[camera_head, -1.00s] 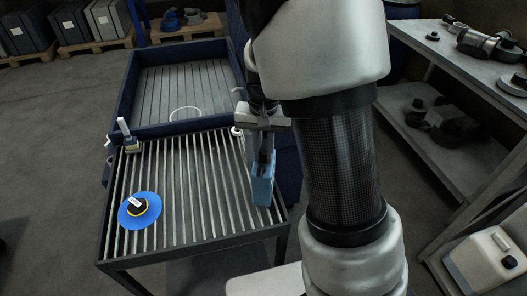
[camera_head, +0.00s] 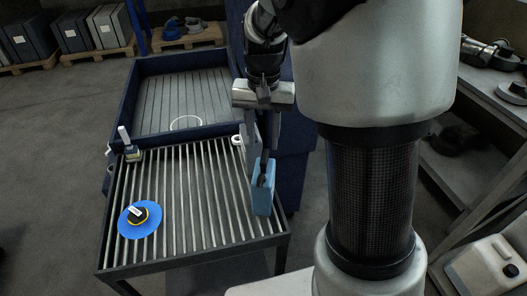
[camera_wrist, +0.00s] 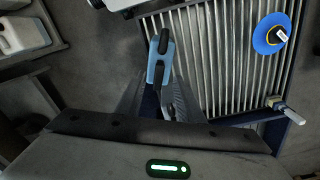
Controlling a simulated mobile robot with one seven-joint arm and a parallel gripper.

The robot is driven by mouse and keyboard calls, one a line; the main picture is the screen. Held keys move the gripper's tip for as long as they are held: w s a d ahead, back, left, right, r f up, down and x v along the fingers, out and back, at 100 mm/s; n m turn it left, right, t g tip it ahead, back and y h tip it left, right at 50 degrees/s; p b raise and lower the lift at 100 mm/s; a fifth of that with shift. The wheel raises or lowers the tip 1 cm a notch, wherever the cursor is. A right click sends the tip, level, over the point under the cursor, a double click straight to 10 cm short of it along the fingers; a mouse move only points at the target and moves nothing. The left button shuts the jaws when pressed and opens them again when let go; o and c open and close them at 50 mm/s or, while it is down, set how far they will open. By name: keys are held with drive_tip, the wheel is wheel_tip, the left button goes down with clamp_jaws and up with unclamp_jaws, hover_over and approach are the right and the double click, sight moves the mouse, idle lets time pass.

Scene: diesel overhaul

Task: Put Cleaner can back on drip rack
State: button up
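The Cleaner can (camera_head: 262,198), a light blue box-like can with a dark top part, stands upright on the slatted drip rack (camera_head: 190,264), near its right edge. My gripper (camera_head: 262,148) is above the can, with its fingers apart and pointing down. In the wrist view, the can (camera_wrist: 158,72) shows beyond the open fingers, and nothing is held between them. The drip rack's slats also show in the wrist view (camera_wrist: 232,65). Whether a fingertip still touches the can's top is hard to tell.
A blue disc with a yellow-and-black centre (camera_head: 140,219) lies on the rack's left part. A small tool with a white handle (camera_head: 129,146) stands at its back left corner. A blue-walled basin (camera_head: 125,100) adjoins behind. A white jug (camera_head: 489,265) stands at right.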

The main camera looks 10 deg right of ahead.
drive_tip(key=s+r+n+t, duration=0.2)
drive_tip(key=s+r, duration=0.3)
drive_tip(key=s, duration=0.4)
drive_tip(key=s+r+n+t, duration=0.2)
drive_tip(key=s+r, duration=0.3)
drive_tip(key=s, duration=0.4)
drive_tip(key=shift+r+n+t, duration=0.3)
drive_tip(key=shift+r+t, duration=0.05)
drive_tip(key=shift+t, duration=0.35)
